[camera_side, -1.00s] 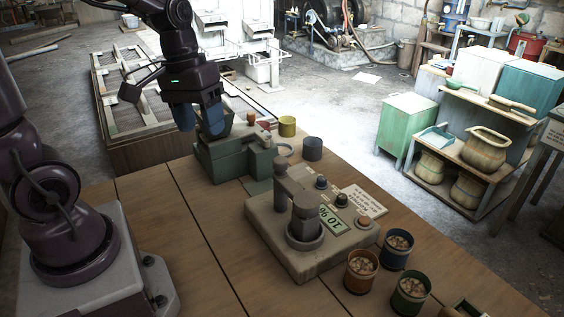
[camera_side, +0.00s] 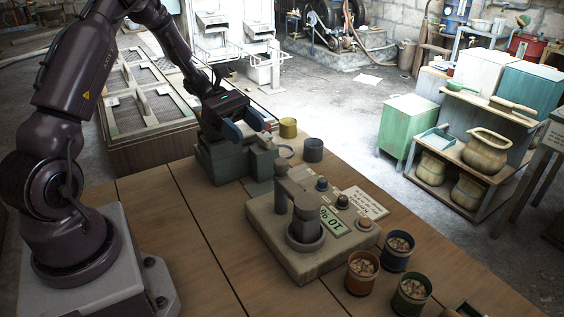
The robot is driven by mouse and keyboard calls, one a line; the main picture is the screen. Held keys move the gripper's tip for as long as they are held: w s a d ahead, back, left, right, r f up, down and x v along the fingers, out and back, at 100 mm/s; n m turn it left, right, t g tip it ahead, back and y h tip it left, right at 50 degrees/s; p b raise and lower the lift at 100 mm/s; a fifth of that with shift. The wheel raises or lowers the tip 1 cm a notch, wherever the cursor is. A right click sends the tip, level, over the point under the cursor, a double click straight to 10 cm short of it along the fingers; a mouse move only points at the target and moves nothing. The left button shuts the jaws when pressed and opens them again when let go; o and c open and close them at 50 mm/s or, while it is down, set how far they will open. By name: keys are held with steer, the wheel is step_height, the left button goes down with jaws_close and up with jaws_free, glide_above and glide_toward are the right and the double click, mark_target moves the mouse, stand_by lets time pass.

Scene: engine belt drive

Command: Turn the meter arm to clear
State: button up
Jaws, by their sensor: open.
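The meter (camera_side: 270,232) is a beige box on the wooden bench with a small green number display (camera_side: 333,221). Its meter arm (camera_side: 292,188) is a grey bar with a short upright at its far end. It reaches from the round post (camera_side: 305,222) at the front toward the back left of the box. My gripper (camera_side: 245,127) is open and empty, with blue fingertips. It is over the green machine (camera_side: 222,163), behind the meter and apart from the meter arm. Whether the fingertips touch anything there cannot be told.
The bench left of the meter is clear.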

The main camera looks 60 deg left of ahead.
mark_target(279, 160)
steer(key=x, duration=1.1)
steer(key=shift+d+f, duration=0.1)
steer(key=shift+d, duration=0.05)
steer(key=shift+c, duration=0.5)
jaws_close()
